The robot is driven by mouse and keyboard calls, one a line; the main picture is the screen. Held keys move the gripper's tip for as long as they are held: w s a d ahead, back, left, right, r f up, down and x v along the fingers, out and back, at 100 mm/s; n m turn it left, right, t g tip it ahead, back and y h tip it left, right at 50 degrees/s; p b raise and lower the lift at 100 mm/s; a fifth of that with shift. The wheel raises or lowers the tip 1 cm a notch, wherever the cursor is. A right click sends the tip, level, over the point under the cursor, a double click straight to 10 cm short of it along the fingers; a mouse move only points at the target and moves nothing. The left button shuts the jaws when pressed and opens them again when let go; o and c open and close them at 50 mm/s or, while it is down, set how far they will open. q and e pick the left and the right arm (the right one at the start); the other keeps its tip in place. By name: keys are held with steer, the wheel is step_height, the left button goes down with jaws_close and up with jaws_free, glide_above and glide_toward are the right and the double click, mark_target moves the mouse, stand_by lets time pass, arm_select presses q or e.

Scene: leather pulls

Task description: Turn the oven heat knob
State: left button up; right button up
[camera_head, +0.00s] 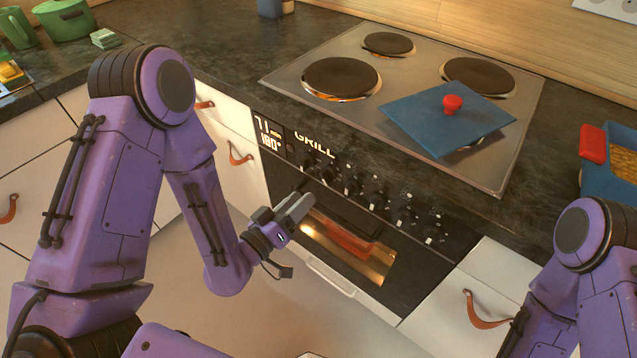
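The oven (350,245) has a black front panel with a row of several dark knobs (377,202) along its top. A lit display (270,133) at the panel's left end shows figures, with the word GRILL beside it. No marking readable from here tells which knob sets the heat. My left gripper (303,204) is in front of the panel, just below the left knobs in the picture. Its grey fingers point up and right toward them; contact is not clear. I cannot tell whether the fingers are parted. My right gripper is out of view; only part of that arm shows.
The glowing oven window (350,250) and door handle (335,232) lie below the knobs. A hob (410,60) above holds a blue lid (448,118) with a red knob. A blue pan (612,165) stands right. Leather pulls (483,310) stick out from white drawers.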

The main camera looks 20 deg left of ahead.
mark_target(323, 180)
arm_select(q)
steer(key=p+x, duration=0.1)
steer(key=x, duration=0.5)
steer(key=shift+w+p, duration=0.3)
steer(key=shift+p, duration=0.1)
steer(key=shift+w+d, duration=0.2)
steer(key=shift+w, duration=0.15)
jaws_close()
steer(key=shift+f, duration=0.1)
